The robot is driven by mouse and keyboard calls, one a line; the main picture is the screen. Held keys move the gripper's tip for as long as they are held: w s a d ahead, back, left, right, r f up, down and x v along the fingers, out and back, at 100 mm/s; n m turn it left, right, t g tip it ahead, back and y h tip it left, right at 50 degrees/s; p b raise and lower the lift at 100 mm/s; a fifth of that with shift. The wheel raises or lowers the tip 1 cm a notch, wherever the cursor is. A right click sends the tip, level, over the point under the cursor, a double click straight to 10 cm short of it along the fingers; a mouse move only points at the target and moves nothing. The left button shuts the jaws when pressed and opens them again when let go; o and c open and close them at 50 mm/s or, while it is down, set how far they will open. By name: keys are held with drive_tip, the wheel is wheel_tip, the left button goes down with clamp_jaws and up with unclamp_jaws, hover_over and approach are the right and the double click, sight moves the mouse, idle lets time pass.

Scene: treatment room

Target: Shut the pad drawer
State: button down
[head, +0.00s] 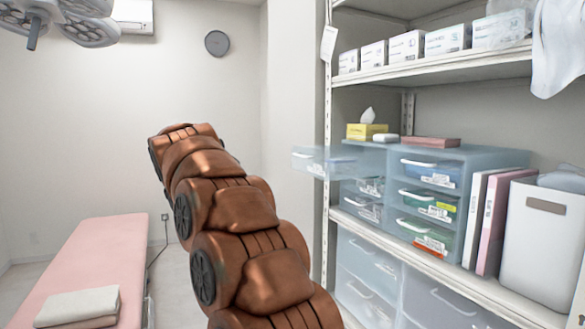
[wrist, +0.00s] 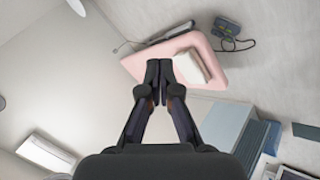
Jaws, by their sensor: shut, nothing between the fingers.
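The pad drawer, a clear pale-blue plastic drawer (head: 322,161), sticks out from the upper left of the translucent drawer unit (head: 477,155) on the shelf. It has a white label and a handle on its front. Its contents are hard to make out. In the wrist view, my gripper (wrist: 159,70) is shut and empty, with its fingertips together. It appears apart from the drawer. A blue-grey block at the lower right of the wrist view (wrist: 258,143) looks like the drawer unit. In the head view my arm rises in the middle, and its gripper end is hidden.
A yellow tissue box (head: 367,131) and a reddish box (head: 431,142) sit on the unit. Binders (head: 490,220) and a white bin (head: 545,240) stand to its right. A pink bed (head: 92,260) with folded towels (head: 78,305) is at left. Surgical lamps (head: 75,20) hang upper left.

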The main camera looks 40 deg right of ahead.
drive_tip(key=w+d+r+n+t+h+b, duration=0.1)
drive_tip(key=w+d+r+h+b, duration=0.25)
drive_tip(key=d, duration=0.35)
drive_tip(key=w+d+r+t+h+b, duration=0.25)
drive_tip(key=w+d, duration=0.25)
drive_tip(key=d, duration=0.3)
drive_tip(key=s+d+r+m+g+h+b, duration=0.1)
drive_tip(key=s+d+r+g+h+b, duration=0.15)
drive_tip(key=s+d+h+b, duration=0.55)
drive_tip(key=d+r+p, duration=0.2)
drive_tip(key=d+p, duration=0.7)
drive_tip(key=d, duration=0.3)
drive_tip(key=shift+w+y, duration=0.35)
drive_tip(key=shift+y, duration=0.05)
drive_tip(key=shift+d+r, duration=0.1)
